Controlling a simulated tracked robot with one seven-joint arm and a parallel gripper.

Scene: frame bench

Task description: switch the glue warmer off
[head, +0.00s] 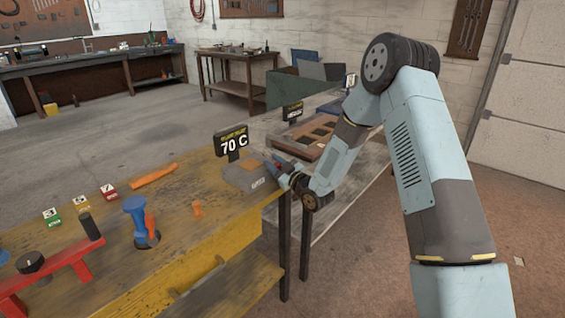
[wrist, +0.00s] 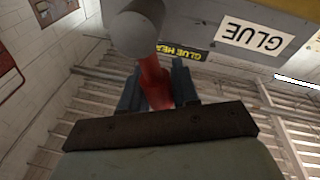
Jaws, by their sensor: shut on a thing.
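The glue warmer (head: 245,178) is a grey box at the right end of the yellow-edged wooden bench. Its black display (head: 231,143) stands behind it and reads 70 C. My gripper (head: 279,170) is at the warmer's right side. In the wrist view my gripper (wrist: 157,82) is shut on a red lever (wrist: 153,78), with one finger on each side. The lever joins a grey round hub (wrist: 136,35). A white GLUE label (wrist: 255,38) and part of the display (wrist: 184,52) show upside down beyond. The lever's tip is hidden between the fingers.
A tray with dark slots (head: 310,140) sits on a grey bench behind. The floor to the right is mostly clear.

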